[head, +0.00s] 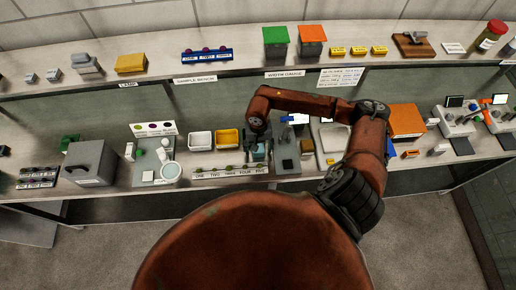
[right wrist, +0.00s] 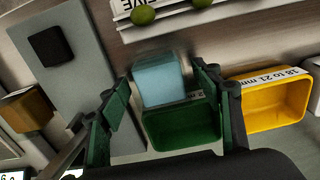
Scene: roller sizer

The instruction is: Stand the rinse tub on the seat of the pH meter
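A light blue, box-shaped thing, which I take to be the rinse tub (right wrist: 160,80), shows between my right gripper's fingertips in the right wrist view. In the head view it is a small blue patch (head: 259,154) beside the gripper. My right gripper (head: 257,140) points down over it. Its green fingers (right wrist: 162,82) are apart, one on each side of the tub, with narrow gaps visible. A grey unit with a black square pad (right wrist: 55,42), perhaps the pH meter and its seat, stands beside the tub; it also shows in the head view (head: 287,163). My left gripper is out of view.
A green bin (right wrist: 182,128) is close against the tub, with a yellow bin (right wrist: 265,98) beyond it. A white-topped device (head: 328,140) stands right of the grey unit.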

